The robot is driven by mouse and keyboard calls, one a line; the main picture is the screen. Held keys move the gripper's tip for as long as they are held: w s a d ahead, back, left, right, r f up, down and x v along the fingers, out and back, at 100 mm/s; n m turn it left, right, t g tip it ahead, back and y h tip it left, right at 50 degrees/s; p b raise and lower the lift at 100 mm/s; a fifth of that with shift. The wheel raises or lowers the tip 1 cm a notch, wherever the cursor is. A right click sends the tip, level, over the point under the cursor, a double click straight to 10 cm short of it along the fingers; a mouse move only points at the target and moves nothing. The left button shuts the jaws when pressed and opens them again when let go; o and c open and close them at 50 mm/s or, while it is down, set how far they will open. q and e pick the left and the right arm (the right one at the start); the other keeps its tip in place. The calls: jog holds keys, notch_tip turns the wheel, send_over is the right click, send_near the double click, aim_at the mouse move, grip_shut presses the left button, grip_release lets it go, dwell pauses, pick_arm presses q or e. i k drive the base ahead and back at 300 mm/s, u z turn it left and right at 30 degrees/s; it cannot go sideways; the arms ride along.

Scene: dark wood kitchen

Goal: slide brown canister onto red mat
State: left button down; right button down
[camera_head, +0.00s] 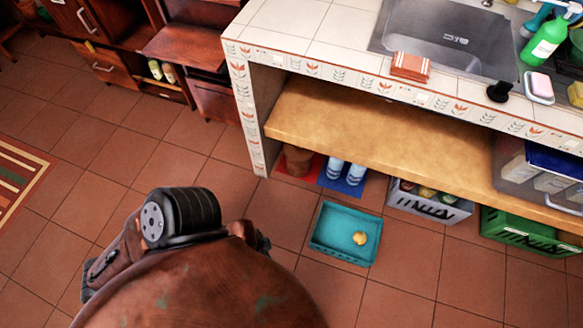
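The brown canister (297,158) stands under the low wooden shelf of the tiled counter, near its left end wall. Its upper part is hidden by the shelf edge. The red mat (314,170) lies on the floor there, and its red surface shows around the canister's foot; the canister appears to stand on it. The mat's back part is hidden under the shelf. I cannot make out either gripper; only other parts of my own body show at the bottom left, well apart from the canister.
A blue mat (354,187) with two blue-white bottles (345,174) is just right of the red mat. A teal tray (318,240) holding a small yellowish item sits in front. A grey crate (428,207) and a green crate (527,232) stand farther right. Floor left of the counter is clear.

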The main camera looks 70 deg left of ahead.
aim_at(298, 170)
jog(key=u, duration=0.5)
jog(key=i, duration=0.6)
jog(key=u, duration=1)
jog(key=i, duration=0.3)
jog(key=u, duration=0.3)
